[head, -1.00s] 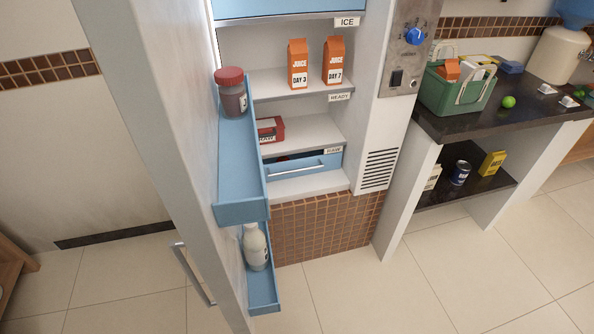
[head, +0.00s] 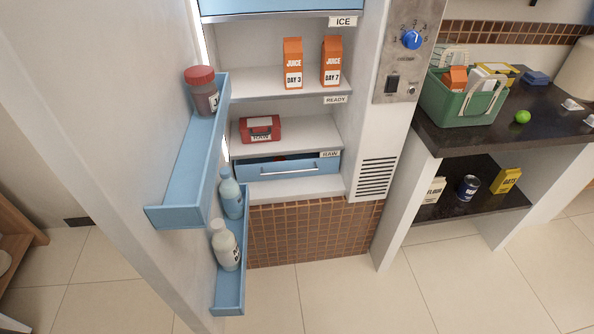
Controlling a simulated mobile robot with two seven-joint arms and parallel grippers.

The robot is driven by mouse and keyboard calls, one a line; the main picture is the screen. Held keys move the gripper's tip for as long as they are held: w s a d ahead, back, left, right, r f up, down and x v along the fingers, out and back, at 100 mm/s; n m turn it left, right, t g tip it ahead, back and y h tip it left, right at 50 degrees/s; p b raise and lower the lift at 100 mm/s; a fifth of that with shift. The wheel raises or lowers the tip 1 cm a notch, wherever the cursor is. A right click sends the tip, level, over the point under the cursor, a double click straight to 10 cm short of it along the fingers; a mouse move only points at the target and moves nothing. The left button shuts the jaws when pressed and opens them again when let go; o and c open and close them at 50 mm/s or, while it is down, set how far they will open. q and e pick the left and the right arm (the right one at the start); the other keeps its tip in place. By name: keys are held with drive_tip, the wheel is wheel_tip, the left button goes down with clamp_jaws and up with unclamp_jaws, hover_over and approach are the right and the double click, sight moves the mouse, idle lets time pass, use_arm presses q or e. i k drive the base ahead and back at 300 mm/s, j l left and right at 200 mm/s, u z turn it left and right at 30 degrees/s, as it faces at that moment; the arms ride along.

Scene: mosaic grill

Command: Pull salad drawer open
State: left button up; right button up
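The salad drawer (head: 287,169) is a blue drawer with a light bar handle, low in the fridge under the RAW label (head: 329,154). Its front stands at the shelf edge and looks closed or nearly so; I cannot tell exactly. Something red shows in the narrow gap above its front. The fridge door (head: 120,160) stands open on the left, with blue door shelves (head: 180,217) swung clear of most of the drawer front. Neither of my grippers is in view.
A red box (head: 259,129) sits on the shelf above the drawer, and two juice cartons (head: 292,64) stand higher. The lower door shelf (head: 231,293) holds two bottles. A counter with a green crate (head: 450,105) stands to the right. The floor in front is clear.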

sight(248, 170)
drive_tip(key=i+l, duration=0.15)
drive_tip(key=l, duration=0.15)
drive_tip(key=i+l+u, duration=0.15)
drive_tip(key=l, duration=0.15)
drive_tip(key=i+l, duration=0.1)
drive_tip(key=l, duration=0.2)
drive_tip(key=i+l+u, duration=0.3)
drive_tip(key=i+l, duration=0.25)
drive_tip(key=i, duration=0.1)
